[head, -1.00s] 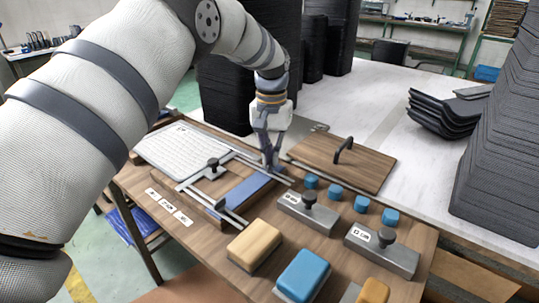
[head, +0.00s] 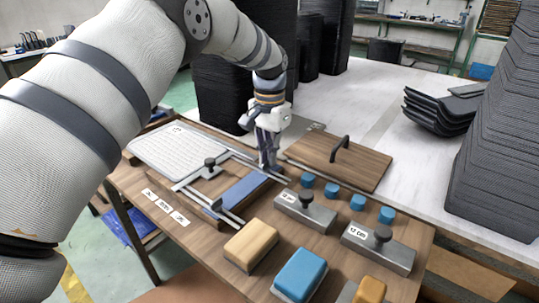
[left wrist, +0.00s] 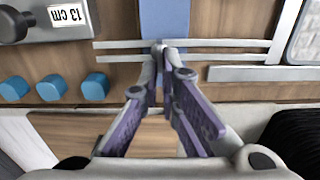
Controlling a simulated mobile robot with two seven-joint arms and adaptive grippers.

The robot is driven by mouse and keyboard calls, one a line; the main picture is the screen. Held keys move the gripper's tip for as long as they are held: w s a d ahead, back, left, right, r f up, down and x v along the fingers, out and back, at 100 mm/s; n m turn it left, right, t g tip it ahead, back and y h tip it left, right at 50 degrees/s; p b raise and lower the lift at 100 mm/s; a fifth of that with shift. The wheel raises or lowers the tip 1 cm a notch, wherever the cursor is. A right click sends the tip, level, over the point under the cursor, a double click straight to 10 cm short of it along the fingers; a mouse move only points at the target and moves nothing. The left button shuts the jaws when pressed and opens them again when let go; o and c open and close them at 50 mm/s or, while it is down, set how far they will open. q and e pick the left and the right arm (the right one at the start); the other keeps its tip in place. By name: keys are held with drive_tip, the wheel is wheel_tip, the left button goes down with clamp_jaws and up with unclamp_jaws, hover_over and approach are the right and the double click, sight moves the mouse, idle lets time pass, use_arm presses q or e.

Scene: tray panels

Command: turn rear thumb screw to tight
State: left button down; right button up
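My left gripper (head: 267,167) points down at the rear end of the metal rails (head: 234,218), beside the blue bar (head: 244,191). In the left wrist view its fingertips (left wrist: 161,48) are drawn close together over the rails, in line with the blue bar (left wrist: 165,18). They appear closed around the small rear thumb screw, which they almost wholly hide; its setting cannot be read. A small dark front screw (head: 217,205) shows at the near end of the bar. My right gripper is in no view.
A black knob (head: 209,163) stands on the fixture by the white grid panel (head: 178,148). A wooden lid with a handle (head: 340,162) lies right of the gripper. Blue cubes (head: 332,191), two knobbed metal blocks (head: 305,212) and coloured blocks (head: 251,244) stand nearer.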

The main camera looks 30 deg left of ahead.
use_arm(q)
drive_tip(key=c, duration=1.8)
unclamp_jaws()
wheel_tip(320, 180, up, 12)
